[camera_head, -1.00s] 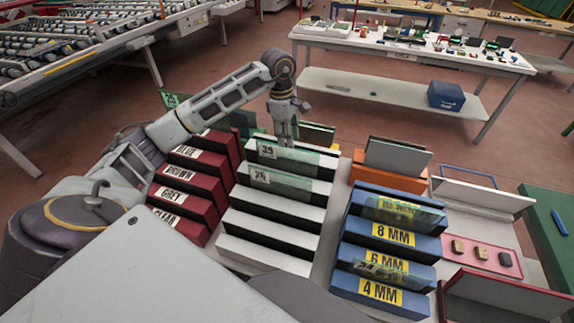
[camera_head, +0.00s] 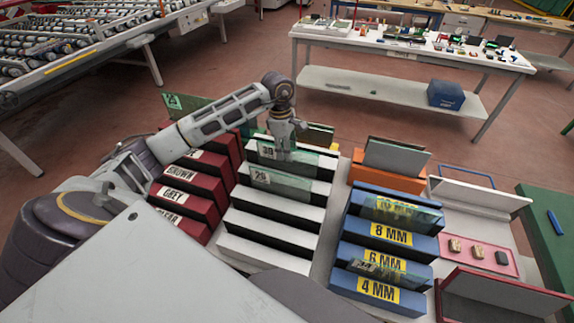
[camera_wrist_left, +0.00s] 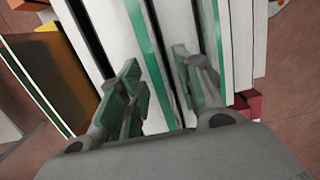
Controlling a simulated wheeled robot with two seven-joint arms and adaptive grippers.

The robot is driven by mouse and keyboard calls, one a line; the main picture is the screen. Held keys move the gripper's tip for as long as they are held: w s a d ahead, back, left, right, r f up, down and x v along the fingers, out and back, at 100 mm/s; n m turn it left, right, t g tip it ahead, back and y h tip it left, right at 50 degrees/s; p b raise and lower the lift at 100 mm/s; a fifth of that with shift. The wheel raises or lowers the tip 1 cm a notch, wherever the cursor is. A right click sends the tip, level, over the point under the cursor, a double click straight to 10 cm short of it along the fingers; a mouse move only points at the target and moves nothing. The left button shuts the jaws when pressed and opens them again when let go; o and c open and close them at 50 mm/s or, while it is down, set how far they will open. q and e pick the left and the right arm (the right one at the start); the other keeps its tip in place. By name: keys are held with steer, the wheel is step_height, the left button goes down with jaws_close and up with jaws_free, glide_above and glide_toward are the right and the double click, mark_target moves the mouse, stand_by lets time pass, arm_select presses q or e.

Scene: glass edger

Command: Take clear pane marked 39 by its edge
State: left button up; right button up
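The clear pane marked 39 (camera_head: 301,158) stands on edge in the rearmost slot of the white rack (camera_head: 266,248), its white label at its left end. My left gripper (camera_head: 284,146) is right above the pane's top edge, pointing down. In the left wrist view the two fingers (camera_wrist_left: 157,75) are apart, with a green pane edge (camera_wrist_left: 150,50) running between them. I cannot tell whether either finger touches the glass. My right gripper is not in view.
Another labelled pane (camera_head: 290,186) stands one slot nearer. Red blocks (camera_head: 184,188) marked with colours are at left; a blue rack (camera_head: 388,238) marked in millimetres holds panes at right. An orange rack (camera_head: 385,176) with panes is right of the gripper.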

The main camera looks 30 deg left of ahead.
arm_select(q)
steer(key=shift+c, duration=0.4)
jaws_close()
steer(key=shift+w+r, duration=0.1)
steer(key=shift+r, duration=0.1)
steer(key=shift+r, duration=1.05)
step_height(320, 180, up, 16)
steer(key=b, duration=0.2)
steer(key=shift+f, duration=0.25)
stand_by(0.8)
